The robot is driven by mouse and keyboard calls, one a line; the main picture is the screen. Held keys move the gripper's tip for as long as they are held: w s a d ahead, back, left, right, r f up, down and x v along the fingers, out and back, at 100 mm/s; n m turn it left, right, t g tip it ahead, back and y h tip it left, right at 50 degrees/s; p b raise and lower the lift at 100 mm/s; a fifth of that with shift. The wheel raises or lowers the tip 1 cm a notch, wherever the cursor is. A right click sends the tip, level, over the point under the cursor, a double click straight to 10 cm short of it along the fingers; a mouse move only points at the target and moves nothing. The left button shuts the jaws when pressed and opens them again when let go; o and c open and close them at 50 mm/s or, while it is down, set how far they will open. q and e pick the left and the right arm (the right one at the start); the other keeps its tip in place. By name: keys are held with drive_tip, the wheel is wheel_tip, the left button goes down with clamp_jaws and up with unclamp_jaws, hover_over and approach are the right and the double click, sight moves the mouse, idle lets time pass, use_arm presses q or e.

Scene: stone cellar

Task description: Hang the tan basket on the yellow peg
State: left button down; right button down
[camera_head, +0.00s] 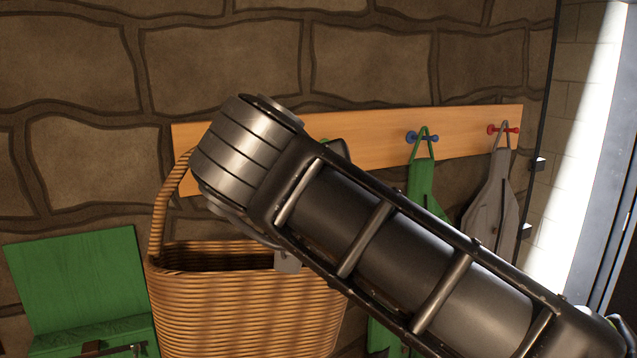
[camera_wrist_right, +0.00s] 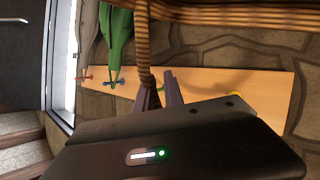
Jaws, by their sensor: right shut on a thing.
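The tan basket (camera_head: 240,310) is woven wicker with a tall handle (camera_head: 160,215). In the head view it is upright in front of the wall, partly covered by my right arm. My right gripper (camera_wrist_right: 160,92) is shut on the handle in the right wrist view, where the basket (camera_wrist_right: 230,14) shows along the top edge. The yellow peg is hidden in the head view. In the wrist view a small yellow bit (camera_wrist_right: 236,93), probably the yellow peg, shows at my gripper body's edge, to the right of the fingers. My left gripper is not in view.
The wooden peg board (camera_head: 370,132) is on the stone wall. A green wooden box (camera_head: 75,280) with a raised lid is at left.

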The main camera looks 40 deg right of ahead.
drive_tip(key=w+d+f, duration=0.2)
drive_tip(key=w, duration=0.4)
drive_tip(key=w+d+f, duration=0.1)
drive_tip(key=w+f, duration=0.1)
drive_tip(key=w, duration=0.4)
drive_tip(key=shift+d+f, duration=0.25)
drive_tip(key=shift+d, duration=0.1)
idle(0.9)
drive_tip(key=shift+s, duration=0.1)
drive_tip(key=c, duration=1.4)
unclamp_jaws()
drive_tip(key=shift+o, duration=0.2)
